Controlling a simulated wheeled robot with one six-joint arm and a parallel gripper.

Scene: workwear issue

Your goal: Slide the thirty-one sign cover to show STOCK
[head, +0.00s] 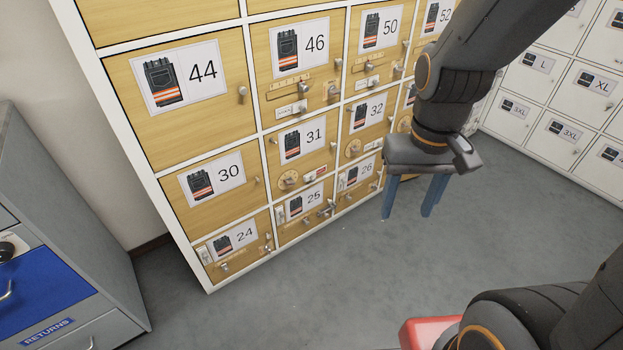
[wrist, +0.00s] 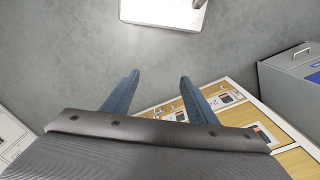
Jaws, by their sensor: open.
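The thirty-one door (head: 325,158) is a wood-coloured locker door with a trouser picture and the number 31. Its small sign (head: 315,175) sits low on the door, with white and red parts. The sign is too small to read, and I cannot tell the cover's position. A round dial (head: 289,181) is left of the sign. My gripper (head: 406,215) is open and empty, with blue fingers pointing down, to the right of the door and apart from it. In the wrist view my gripper (wrist: 160,76) has nothing between its fingers.
Door 46 (head: 262,85) above has a similar small sign and latches. Door 25 (head: 287,236) below has handles that stick out. A grey cabinet with a blue returns drawer (head: 50,290) stands at the left. White lockers (head: 540,95) stand at the right.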

